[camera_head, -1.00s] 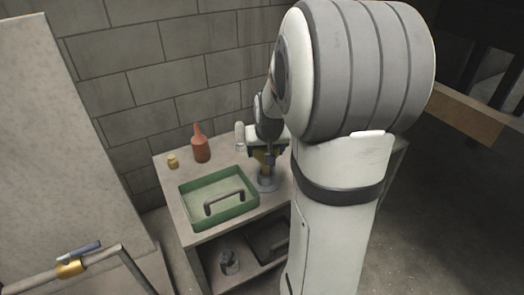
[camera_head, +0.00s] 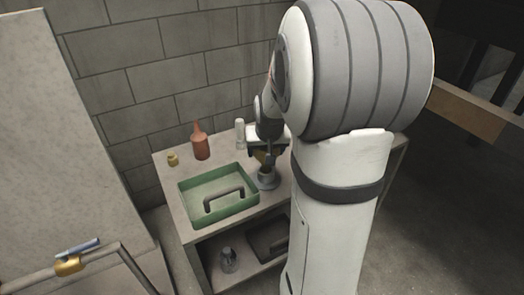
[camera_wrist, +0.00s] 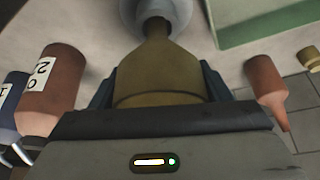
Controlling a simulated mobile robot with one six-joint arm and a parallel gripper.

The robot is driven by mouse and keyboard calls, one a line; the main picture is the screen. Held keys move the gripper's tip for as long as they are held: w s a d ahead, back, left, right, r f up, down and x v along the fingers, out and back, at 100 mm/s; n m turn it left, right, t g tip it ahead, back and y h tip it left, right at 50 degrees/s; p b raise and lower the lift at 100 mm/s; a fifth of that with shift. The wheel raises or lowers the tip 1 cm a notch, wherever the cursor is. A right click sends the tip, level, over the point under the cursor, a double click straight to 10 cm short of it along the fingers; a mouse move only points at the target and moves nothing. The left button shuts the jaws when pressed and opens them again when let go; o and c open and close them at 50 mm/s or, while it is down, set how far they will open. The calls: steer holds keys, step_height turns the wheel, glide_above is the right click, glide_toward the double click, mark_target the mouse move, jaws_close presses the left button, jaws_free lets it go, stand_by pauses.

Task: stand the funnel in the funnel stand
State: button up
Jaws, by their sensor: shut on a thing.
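The olive-yellow funnel (camera_wrist: 158,70) is between my gripper's jaws (camera_wrist: 158,92), its wide end toward the gripper and its narrow neck pointing away. The grey round funnel stand (camera_wrist: 180,12) shows beyond the neck, with its dark opening around the neck's end in the picture. In the head view the funnel (camera_head: 262,157) and my gripper (camera_head: 266,151) are just above the stand (camera_head: 268,182), right of the green tray. My arm hides part of the gripper. I cannot tell whether the spout is inside the opening or still above it.
The green tray (camera_head: 184,198) with a dark handle lies left of the stand. A red-brown bottle (camera_head: 201,148), a small yellow piece (camera_head: 173,159) and a pale cylinder (camera_head: 240,132) stand along the back. A labelled red-brown cylinder (camera_wrist: 52,82) is left in the wrist view.

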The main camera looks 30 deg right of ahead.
steer(key=shift+f+b, duration=0.95)
steer(key=shift+f, duration=0.2)
stand_by(0.8)
steer(key=o, duration=1.1)
steer(key=p+v, duration=0.1)
steer(key=v, duration=0.6)
steer(key=shift+s+a+r, duration=0.1)
steer(key=shift+s+r, duration=0.05)
steer(key=shift+r, duration=0.2)
steer(key=shift+s+a+r+p, duration=0.1)
steer(key=shift+a+r+p, duration=0.15)
steer(key=shift+p, duration=0.25)
steer(key=s+a+r+n+p, duration=0.1)
steer(key=s+a+r+p, duration=0.3)
steer(key=s, duration=0.1)
steer(key=s+a+r+n+g+y+p, duration=0.1)
steer(key=s+a+r+p, duration=0.4)
steer(key=s+a+r+n+g+p, duration=0.1)
steer(key=s+a+r+n+p, duration=0.1)
steer(key=s+a+r+p, duration=0.2)
steer(key=shift+s+a+r+y, duration=0.15)
steer(key=shift+s+a, duration=0.05)
steer(key=shift+s, duration=0.35)
steer(key=shift+s+a+r+y, duration=0.15)
steer(key=shift+s+a, duration=0.1)
steer(key=shift+s, duration=0.35)
